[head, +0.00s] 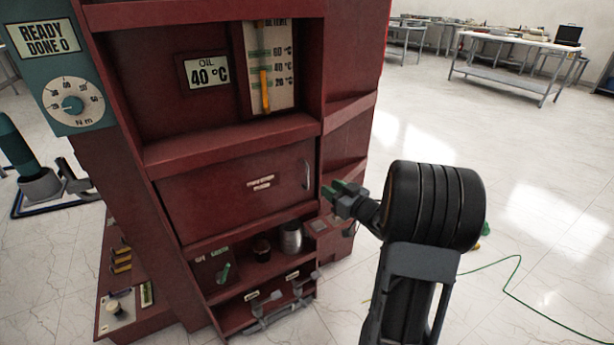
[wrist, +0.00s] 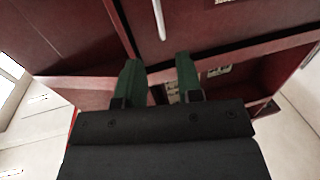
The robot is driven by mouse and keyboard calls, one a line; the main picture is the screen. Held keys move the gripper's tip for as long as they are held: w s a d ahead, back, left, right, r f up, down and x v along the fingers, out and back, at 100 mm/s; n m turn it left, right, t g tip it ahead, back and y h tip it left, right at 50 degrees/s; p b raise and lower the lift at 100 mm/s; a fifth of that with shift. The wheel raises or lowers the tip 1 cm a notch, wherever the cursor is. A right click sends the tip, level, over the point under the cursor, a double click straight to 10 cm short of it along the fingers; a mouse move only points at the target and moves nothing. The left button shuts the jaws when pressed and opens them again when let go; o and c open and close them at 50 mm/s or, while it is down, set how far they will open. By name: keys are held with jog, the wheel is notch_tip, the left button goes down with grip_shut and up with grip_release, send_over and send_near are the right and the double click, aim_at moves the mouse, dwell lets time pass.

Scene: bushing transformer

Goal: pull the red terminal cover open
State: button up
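The red terminal cover (head: 240,186) is a flat panel in the middle of the red cabinet, with a small label on it. It looks shut. Its pale handle (head: 307,175) stands upright near the right edge of the panel. The handle also shows in the wrist view (wrist: 159,18), at the top middle, beyond the fingertips. My gripper (head: 338,190) is just right of the cabinet's edge, close to the handle but apart from it. In the wrist view its two green fingers (wrist: 158,72) are spread with nothing between them.
Below the cover is an open shelf with a metal cup (head: 291,238), a dark jar (head: 262,249) and a switch panel (head: 213,268). Pipes with valves (head: 268,315) run at the bottom. A green cable (head: 515,285) lies on the floor at right. The floor right of the cabinet is mostly clear.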

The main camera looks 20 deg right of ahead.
send_over(307, 187)
jog(key=shift+w+d+b, duration=0.15)
jog(key=shift+w+b, duration=0.1)
jog(key=shift+b, duration=0.15)
grip_shut()
dwell(0.3)
